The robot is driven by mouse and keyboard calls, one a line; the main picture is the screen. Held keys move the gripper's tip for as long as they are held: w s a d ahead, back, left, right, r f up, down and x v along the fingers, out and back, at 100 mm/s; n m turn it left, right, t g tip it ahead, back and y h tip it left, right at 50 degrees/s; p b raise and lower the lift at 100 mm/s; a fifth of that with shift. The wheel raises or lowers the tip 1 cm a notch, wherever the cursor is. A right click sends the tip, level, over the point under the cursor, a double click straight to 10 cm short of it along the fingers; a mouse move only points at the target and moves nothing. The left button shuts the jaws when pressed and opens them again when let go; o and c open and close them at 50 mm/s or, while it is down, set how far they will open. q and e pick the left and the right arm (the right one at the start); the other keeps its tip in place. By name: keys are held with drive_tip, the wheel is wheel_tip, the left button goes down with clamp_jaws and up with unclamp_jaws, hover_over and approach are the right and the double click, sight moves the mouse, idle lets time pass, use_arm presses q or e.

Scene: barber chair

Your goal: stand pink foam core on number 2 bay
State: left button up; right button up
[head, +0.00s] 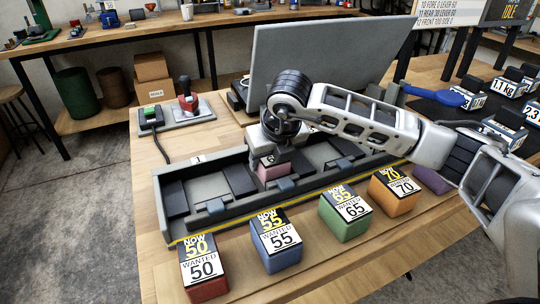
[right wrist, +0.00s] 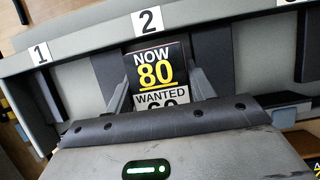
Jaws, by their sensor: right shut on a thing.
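The pink foam core (head: 272,169) is between the fingers of my right gripper (head: 276,154) in the head view. In the right wrist view the core's top card (right wrist: 157,70) reads NOW 80, WANTED 60, its lower part hidden by my gripper body. My right gripper (right wrist: 163,88) is shut on it, one finger on each side. The core is at the number 2 bay, below the 2 label (right wrist: 149,21), between dark pads. It looks upright; I cannot tell whether it touches the bay floor. My left gripper is not in view.
The grey bay tray (head: 165,200) has a bay 1 label (right wrist: 41,54). Along its front stand red (head: 206,290), blue (head: 281,260), green (head: 345,228), orange (head: 395,203) and purple (head: 432,181) blocks. A grey panel (head: 320,60) rises behind. A red-handled device (head: 188,103) is back left.

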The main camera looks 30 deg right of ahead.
drive_tip(key=shift+f, duration=0.15)
drive_tip(key=o, duration=1)
drive_tip(key=shift+r, duration=0.35)
drive_tip(key=v, duration=1.1)
drive_tip(key=shift+s+r, duration=0.15)
drive_tip(key=shift+r, duration=0.2)
